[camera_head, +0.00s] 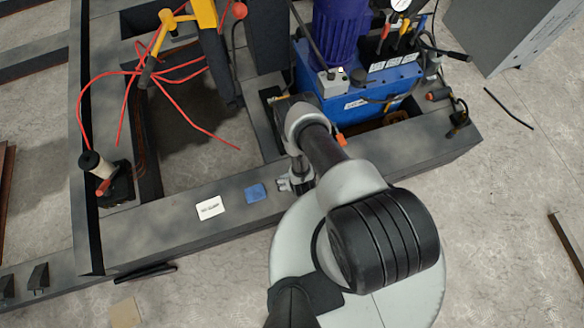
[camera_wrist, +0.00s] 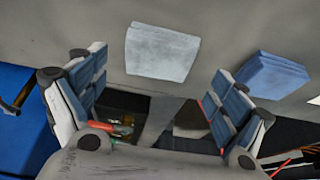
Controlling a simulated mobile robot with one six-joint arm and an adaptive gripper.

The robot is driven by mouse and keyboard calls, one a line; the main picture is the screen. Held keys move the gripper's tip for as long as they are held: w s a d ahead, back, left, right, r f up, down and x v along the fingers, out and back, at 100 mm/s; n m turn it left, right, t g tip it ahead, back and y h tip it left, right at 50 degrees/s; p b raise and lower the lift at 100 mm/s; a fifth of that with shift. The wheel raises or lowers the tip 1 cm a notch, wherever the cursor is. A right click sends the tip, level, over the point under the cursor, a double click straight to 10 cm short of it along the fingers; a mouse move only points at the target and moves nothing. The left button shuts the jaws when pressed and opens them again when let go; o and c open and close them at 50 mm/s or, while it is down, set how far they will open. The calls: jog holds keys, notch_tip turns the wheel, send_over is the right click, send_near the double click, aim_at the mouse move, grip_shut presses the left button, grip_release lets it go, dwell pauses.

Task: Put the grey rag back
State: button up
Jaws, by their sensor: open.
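The grey rag (camera_wrist: 161,52) is a flat folded pale grey square lying on a dark grey beam. In the wrist view it is beyond the fingertips of my gripper (camera_wrist: 158,90), roughly centred between them. My gripper is open with nothing held; its two padded fingers stand wide apart. In the head view my gripper (camera_head: 293,184) is low at the beam, beside a folded blue rag (camera_head: 255,193). The blue rag also shows at the right of the wrist view (camera_wrist: 270,75). In the head view I cannot clearly make out the grey rag near my gripper.
The dark steel frame beam (camera_head: 150,233) runs under the rags. A white label card (camera_head: 210,208) lies left of the blue rag. The blue hydraulic unit (camera_head: 345,100) stands behind my arm. Red hoses (camera_head: 195,110) spread at left. Small coloured items (camera_wrist: 123,127) lie below my fingers.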

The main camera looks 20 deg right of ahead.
jog(key=p+v, duration=0.3)
jog(key=v, duration=0.5)
jog(key=w+r, duration=1.5)
jog(key=r, duration=0.2)
jog(key=w+r, duration=0.2)
jog(key=r, duration=1.1)
jog(key=w+r, duration=0.2)
jog(key=r, duration=1.2)
jog(key=s+f+v, duration=0.1)
jog(key=s+v, duration=0.2)
jog(key=v, duration=2)
jog(key=s+r, duration=0.3)
jog(key=s, duration=0.5)
jog(key=s+r, duration=0.3)
jog(key=s, duration=0.6)
jog(key=shift+s+r, duration=0.25)
jog(key=shift+r, duration=0.1)
